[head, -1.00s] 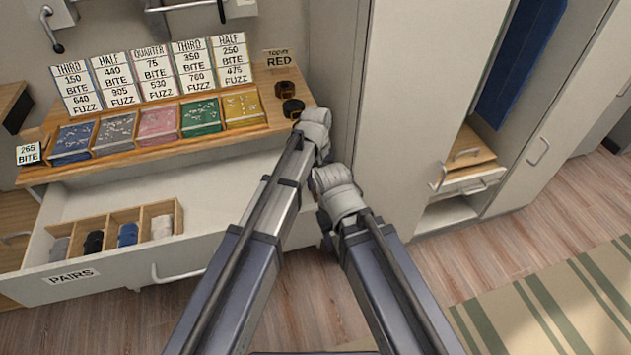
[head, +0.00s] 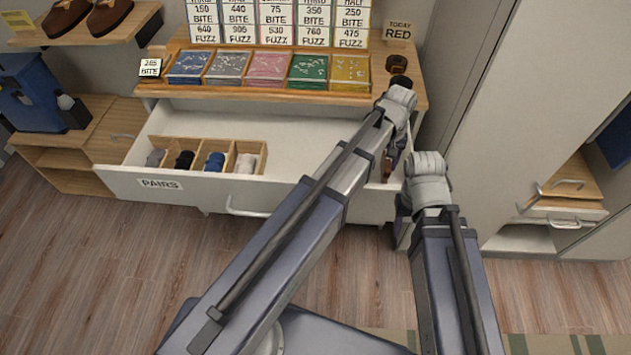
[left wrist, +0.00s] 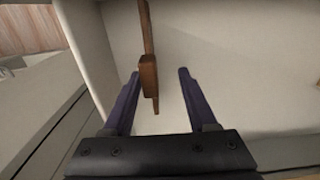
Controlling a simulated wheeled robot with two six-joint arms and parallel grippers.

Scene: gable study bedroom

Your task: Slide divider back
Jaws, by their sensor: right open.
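The open white drawer (head: 310,135) holds a wooden divider (left wrist: 148,75), seen in the left wrist view as a dark brown upright board. My left gripper (left wrist: 160,73) is open, with the divider's near end between its fingers, closer to the left finger; I cannot tell whether they touch. In the head view the left gripper (head: 397,115) is over the drawer's right end and its fingertips are hidden. A brown edge (head: 388,170), probably the divider, shows beside it. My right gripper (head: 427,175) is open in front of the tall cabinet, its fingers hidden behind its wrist.
A wooden sock tray (head: 203,146) with grey, black, blue and white rolls sits at the drawer's left. A tall cabinet (head: 550,90) stands right. The drawer's middle is clear.

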